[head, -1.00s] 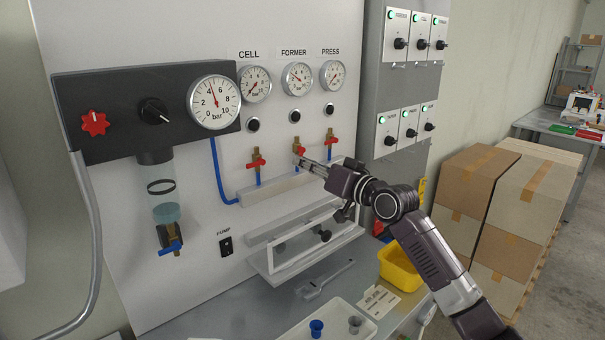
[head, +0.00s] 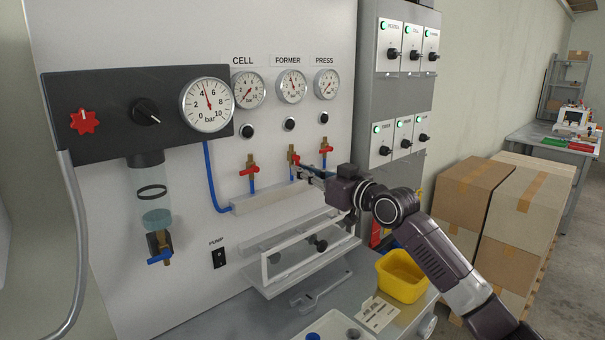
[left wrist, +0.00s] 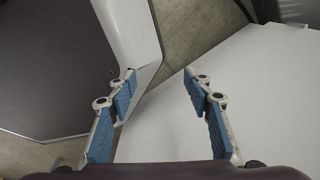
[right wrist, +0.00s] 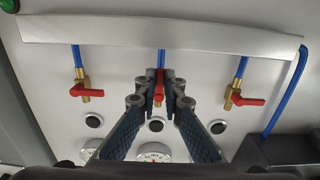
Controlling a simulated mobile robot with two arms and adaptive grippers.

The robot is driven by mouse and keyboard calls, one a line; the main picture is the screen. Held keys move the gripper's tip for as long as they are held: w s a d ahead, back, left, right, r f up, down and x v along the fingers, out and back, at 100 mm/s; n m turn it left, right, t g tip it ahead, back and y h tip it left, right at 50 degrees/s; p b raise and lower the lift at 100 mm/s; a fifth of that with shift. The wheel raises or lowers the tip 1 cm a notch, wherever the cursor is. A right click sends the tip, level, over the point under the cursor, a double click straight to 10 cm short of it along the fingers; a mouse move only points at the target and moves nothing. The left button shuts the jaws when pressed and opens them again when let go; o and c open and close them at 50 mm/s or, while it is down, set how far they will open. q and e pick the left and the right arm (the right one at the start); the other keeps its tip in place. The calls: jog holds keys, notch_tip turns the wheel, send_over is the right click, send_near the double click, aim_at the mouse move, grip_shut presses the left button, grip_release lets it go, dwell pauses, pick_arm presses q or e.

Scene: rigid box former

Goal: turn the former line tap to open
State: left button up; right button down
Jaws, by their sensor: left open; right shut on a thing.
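The former line tap (head: 292,154) is the middle of three brass taps with red levers, under the FORMER gauge (head: 291,86). In the right wrist view its red lever (right wrist: 159,91) lies in line with its blue hose, between the fingers of my right gripper (right wrist: 160,78). The right gripper (head: 301,171) is shut on this lever and hides part of it in the head view. The FORMER gauge needle points roughly upward. My left gripper (left wrist: 158,85) is open and empty, and is outside the head view.
The cell tap (head: 251,170) and press tap (head: 326,150) flank it, levers crosswise. A grey rail (head: 270,198) runs below the taps. Below stand a white-framed fixture (head: 300,262), a spanner (head: 318,293) and a yellow bin (head: 402,277). Cartons (head: 470,190) stand at right.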

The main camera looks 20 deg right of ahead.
jog(key=shift+f, duration=0.35)
jog(key=c, duration=2.1)
grip_release()
jog(key=shift+s+d+r, duration=0.1)
jog(key=shift+r, duration=0.15)
jog(key=v, duration=1.2)
